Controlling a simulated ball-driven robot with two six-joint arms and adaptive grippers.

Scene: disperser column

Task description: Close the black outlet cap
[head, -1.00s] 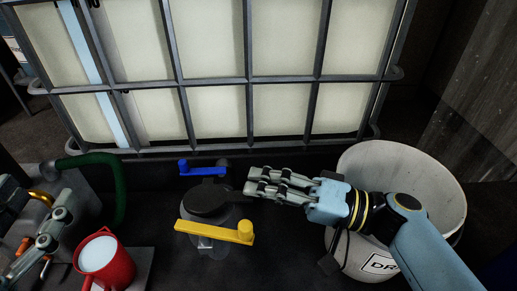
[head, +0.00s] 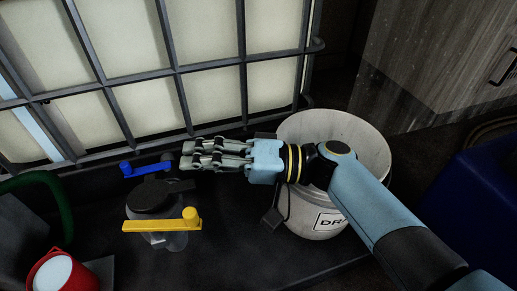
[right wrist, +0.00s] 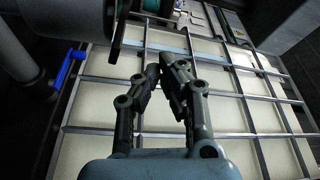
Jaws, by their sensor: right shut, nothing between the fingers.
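A black round part (head: 150,195), which looks like the outlet cap, sits on a pale, see-through body in the head view. I cannot tell whether it is open or closed. A yellow lever (head: 160,225) lies in front of it and a blue lever (head: 145,168) behind it. My right gripper (head: 188,156) is shut and empty, with its fingertips just beyond and right of the black part. I see no clear contact. In the right wrist view its fingers (right wrist: 159,68) come close together, and the blue lever (right wrist: 66,67) is at upper left. My left gripper is out of view.
A white caged tank (head: 215,100) stands behind. A white drum (head: 380,158) stands below and right of my right wrist. A red cup (head: 65,280) with pale content and a green hose (head: 50,185) are at left. A blue object (head: 490,190) is at far right.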

